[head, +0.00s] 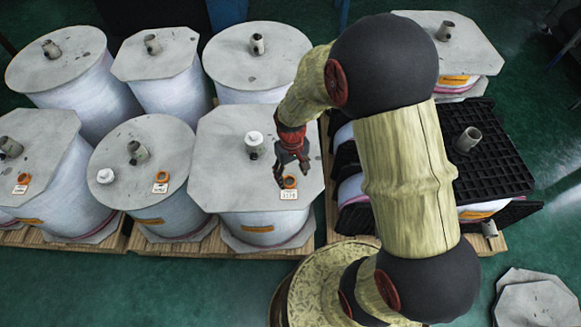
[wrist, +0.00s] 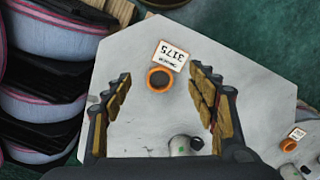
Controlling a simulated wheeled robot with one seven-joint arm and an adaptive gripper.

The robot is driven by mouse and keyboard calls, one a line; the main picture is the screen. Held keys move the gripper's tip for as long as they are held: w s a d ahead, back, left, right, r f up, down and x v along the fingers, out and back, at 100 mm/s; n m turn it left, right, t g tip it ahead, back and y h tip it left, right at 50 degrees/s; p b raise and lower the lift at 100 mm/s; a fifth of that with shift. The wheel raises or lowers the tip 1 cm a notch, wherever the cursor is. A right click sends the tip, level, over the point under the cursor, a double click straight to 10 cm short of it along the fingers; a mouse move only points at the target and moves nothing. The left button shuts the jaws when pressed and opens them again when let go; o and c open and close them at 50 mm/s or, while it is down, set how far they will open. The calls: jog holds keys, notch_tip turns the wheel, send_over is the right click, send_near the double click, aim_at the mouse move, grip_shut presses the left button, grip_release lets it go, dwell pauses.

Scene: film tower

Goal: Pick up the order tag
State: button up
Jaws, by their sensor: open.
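A white order tag (head: 289,195) printed 3175 lies beside an orange ring (head: 289,182) on the grey top plate of the front middle spool. In the wrist view, the tag (wrist: 171,55) lies beyond my fingertips and its orange ring (wrist: 159,78) shows between them. My gripper (head: 282,180) is open and empty, pointing down over the plate near the ring. In the wrist view, my gripper (wrist: 161,85) has a finger on each side of the ring. I cannot tell how high the fingertips are above the plate.
Similar tags lie on the front centre-left spool (head: 161,188) and the front left spool (head: 20,190), each with an orange ring. Black racks (head: 490,160) stand to the right. Several wrapped spools surround the plate.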

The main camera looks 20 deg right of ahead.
aim_at(289, 183)
jog(key=shift+t, duration=0.3)
jog(key=shift+w+f+b, duration=0.45)
jog(key=shift+f+b, duration=0.2)
jog(key=shift+f, duration=0.6)
jog(key=shift+w+f+b, duration=0.45)
jog(key=shift+f+b, duration=0.2)
jog(key=shift+f, duration=0.6)
jog(key=shift+w+f+b, duration=0.45)
jog(key=shift+f+b, duration=0.2)
jog(key=shift+f, duration=0.6)
jog(key=shift+c, duration=0.2)
jog(key=c, duration=0.9)
